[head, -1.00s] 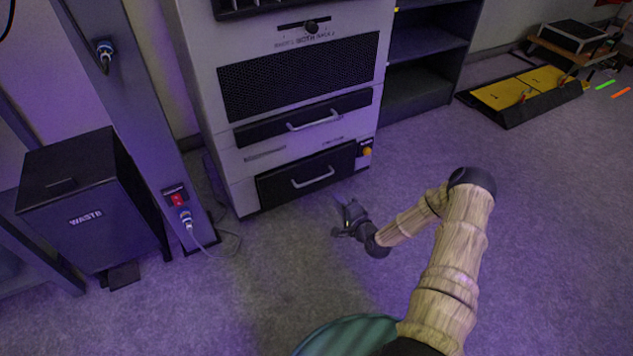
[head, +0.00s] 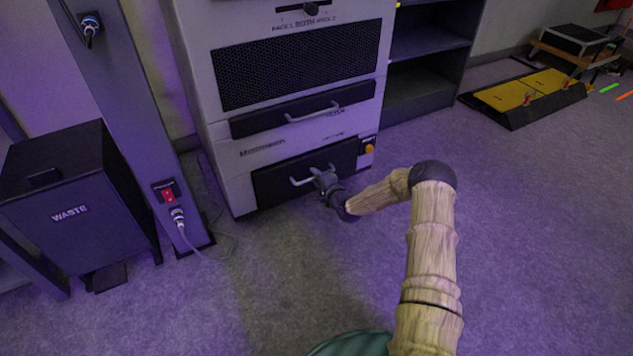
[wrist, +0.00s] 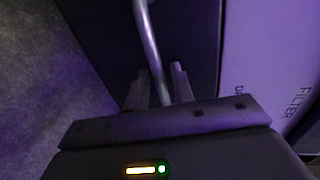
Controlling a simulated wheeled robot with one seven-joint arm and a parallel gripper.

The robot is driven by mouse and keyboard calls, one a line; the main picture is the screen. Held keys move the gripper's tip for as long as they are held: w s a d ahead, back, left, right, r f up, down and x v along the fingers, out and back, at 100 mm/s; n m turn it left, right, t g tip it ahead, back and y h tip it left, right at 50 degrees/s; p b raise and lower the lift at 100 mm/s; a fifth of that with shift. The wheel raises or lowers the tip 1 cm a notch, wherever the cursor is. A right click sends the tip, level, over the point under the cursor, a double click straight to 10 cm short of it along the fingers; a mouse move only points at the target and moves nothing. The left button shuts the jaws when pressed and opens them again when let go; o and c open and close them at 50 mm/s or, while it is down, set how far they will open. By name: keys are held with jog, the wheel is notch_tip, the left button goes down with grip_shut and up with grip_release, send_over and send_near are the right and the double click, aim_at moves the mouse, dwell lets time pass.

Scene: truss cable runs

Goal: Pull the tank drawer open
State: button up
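The lower drawer (head: 275,190) is a dark front panel low on the grey cabinet, and it looks shut. I take it as the tank drawer, though its name is not readable. Its silver bar handle (head: 298,182) is partly covered by my gripper (head: 319,174) at the right end in the head view. In the wrist view the handle bar (wrist: 149,40) runs down between the two fingers of my gripper (wrist: 161,80). The fingers are apart, one on each side of the bar, with gaps showing.
An upper drawer (head: 260,121) with its own handle sits above on the cabinet (head: 238,196). A yellow-orange knob (head: 369,148) is right of the lower drawer. A waste bin (head: 75,190) and a post with a cable (head: 205,252) stand left. The floor in front is clear.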

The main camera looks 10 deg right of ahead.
jog(key=shift+c, duration=0.3)
grip_shut()
jog(key=f+p+v, duration=0.2)
jog(key=p+v, duration=0.2)
jog(key=v, duration=0.6)
jog(key=f+p+v, duration=0.2)
jog(key=p+v, duration=0.2)
jog(key=v, duration=0.6)
jog(key=s+f+p+v, duration=0.1)
jog(key=p+v, duration=0.4)
jog(key=v, duration=0.5)
jog(key=shift+s+d+f, duration=0.35)
jog(key=shift+s+f, duration=0.05)
jog(key=shift+o, duration=0.3)
grip_release()
